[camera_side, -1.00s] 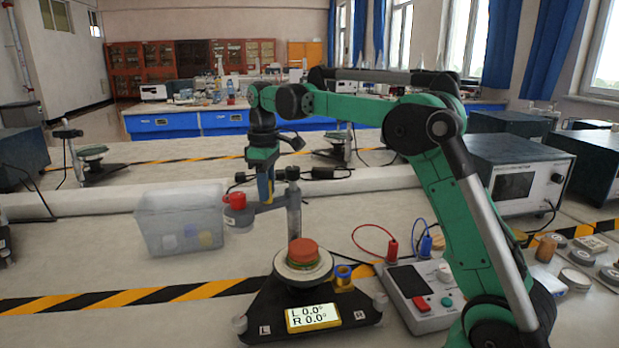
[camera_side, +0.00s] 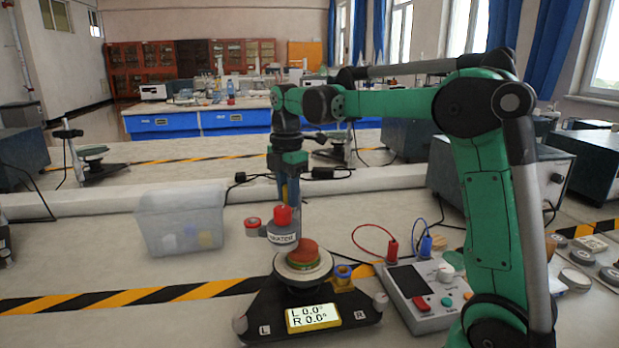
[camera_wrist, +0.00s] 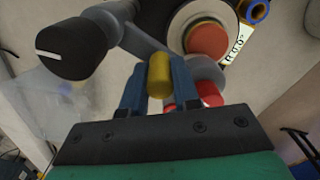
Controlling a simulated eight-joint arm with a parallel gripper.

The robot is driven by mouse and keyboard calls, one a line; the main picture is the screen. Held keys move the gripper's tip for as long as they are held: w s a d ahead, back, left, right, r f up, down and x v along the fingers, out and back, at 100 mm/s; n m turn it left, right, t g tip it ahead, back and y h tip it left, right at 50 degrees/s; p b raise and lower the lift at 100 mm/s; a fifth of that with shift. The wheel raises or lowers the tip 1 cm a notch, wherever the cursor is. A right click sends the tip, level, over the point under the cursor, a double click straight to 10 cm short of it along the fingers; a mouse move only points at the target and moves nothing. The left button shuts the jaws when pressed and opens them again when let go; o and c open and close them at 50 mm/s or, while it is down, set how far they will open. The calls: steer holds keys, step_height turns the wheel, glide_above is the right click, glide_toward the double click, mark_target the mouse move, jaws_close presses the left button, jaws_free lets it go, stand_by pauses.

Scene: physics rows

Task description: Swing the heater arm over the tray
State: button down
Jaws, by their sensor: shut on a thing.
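The heater (camera_side: 283,237) is a grey drum with a red cap, on a swinging arm from an upright post (camera_side: 295,215). My gripper (camera_side: 288,192) is shut on the heater arm's yellow handle (camera_wrist: 159,75), between its two blue fingers in the wrist view. The tray (camera_side: 280,268) is a pale round plate on a black base, with a red-topped disc (camera_side: 305,250) on it. In the side view the heater appears just left of and above the disc, overlapping its edge. In the wrist view the heater (camera_wrist: 208,72) is partly hidden by a finger, beside the disc.
The black base carries a level display (camera_side: 313,317) reading L 0.0, R 0.0. A control box (camera_side: 420,295) with red and blue leads stands right of it. A translucent bin (camera_side: 180,220) stands left. The bench front left, with a striped tape line, is clear.

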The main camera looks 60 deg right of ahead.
steer(key=shift+s+d+n, duration=0.25)
steer(key=shift+s+n, duration=0.1)
steer(key=shift+n, duration=0.5)
steer(key=shift+s+d+n, duration=0.25)
steer(key=shift+s+n, duration=0.05)
steer(key=shift+n, duration=0.55)
steer(key=c, duration=0.7)
jaws_free()
steer(key=shift+o, duration=0.2)
step_height(320, 180, up, 6)
steer(key=shift+f, duration=0.15)
